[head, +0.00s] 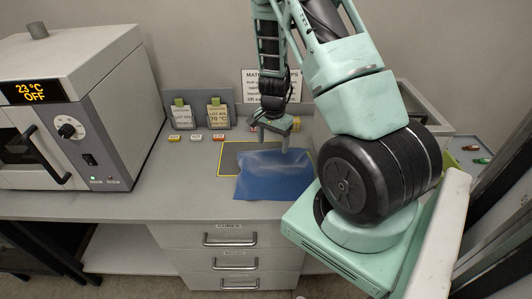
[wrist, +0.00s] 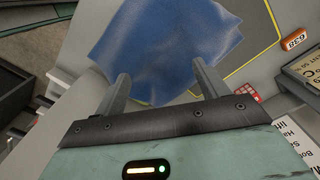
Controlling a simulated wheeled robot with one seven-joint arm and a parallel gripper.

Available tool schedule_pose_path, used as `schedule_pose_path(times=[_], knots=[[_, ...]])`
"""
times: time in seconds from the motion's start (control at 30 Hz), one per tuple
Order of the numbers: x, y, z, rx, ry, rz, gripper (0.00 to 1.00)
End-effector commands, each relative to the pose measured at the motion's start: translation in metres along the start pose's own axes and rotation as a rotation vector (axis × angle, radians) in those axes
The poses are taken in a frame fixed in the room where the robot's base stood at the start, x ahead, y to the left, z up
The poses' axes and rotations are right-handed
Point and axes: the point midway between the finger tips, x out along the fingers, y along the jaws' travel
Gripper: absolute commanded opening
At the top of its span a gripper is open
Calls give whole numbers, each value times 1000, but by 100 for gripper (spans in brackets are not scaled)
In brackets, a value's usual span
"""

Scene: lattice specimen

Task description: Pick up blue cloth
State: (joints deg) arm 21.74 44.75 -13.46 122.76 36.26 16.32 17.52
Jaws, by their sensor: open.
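The blue cloth (head: 272,174) lies spread and slightly rumpled on the grey counter, partly over a dark mat (head: 228,158) with a yellow border. In the wrist view the cloth (wrist: 165,45) fills the top middle. My gripper (head: 272,143) is above the back edge of the cloth, fingers pointing down. In the wrist view my gripper (wrist: 160,85) is open, its two fingers apart with cloth seen between and beyond them. Nothing is held. Whether the fingertips touch the cloth I cannot tell.
An oven (head: 75,105) stands on the left of the counter (head: 165,200). Small labelled blocks (head: 196,138) and tagged cards (head: 217,116) stand at the back left of the mat. A paper sign (head: 250,84) is on the wall behind my gripper. Counter between oven and mat is clear.

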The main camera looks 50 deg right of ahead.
Motion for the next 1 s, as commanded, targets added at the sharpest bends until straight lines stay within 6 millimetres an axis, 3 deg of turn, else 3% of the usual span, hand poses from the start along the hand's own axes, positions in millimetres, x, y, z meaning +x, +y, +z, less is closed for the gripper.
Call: schedule_pose_path(times=[0.27, 0.8, 1.0], knots=[[17, 2, -3, 11, 3, 2, 73], [90, 2, -2, 8, 2, 2, 73], [101, 2, -2, 8, 2, 1, 73]])
